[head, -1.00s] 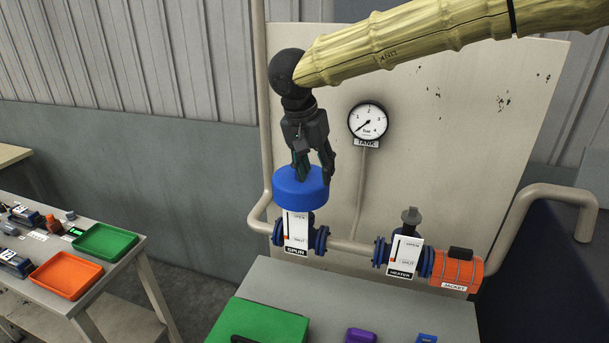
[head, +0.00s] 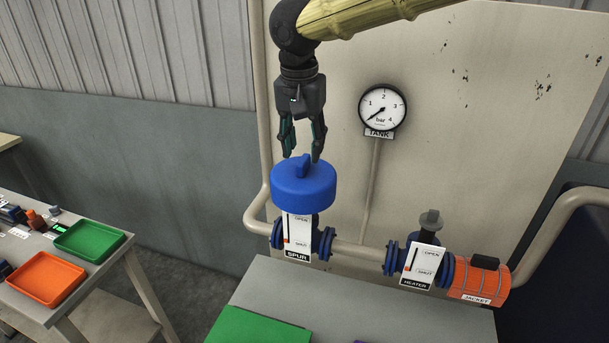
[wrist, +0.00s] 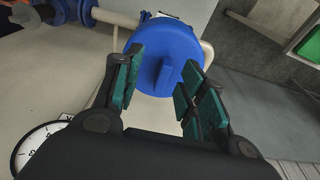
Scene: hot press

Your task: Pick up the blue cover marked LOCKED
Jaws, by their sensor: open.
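The blue cover (head: 303,190) is a round cap with a raised grip bar on top. It sits over the top of the SPUR valve (head: 298,236). No LOCKED mark is readable on it in these views. My gripper (head: 302,158) points down just above the cover, open, with its fingertips about level with the grip bar or slightly above it. In the wrist view the cover (wrist: 160,62) shows beyond the parted fingers (wrist: 155,95), and its grip bar lies in the gap between them. I cannot tell whether a finger touches it.
The HEATER valve (head: 421,258) and the orange JACKET section (head: 480,279) are to the right on the pipe. A TANK gauge (head: 382,108) hangs on the panel behind. A grey table (head: 380,300) stands in front with a green item (head: 255,326). Trays (head: 45,279) lie at left.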

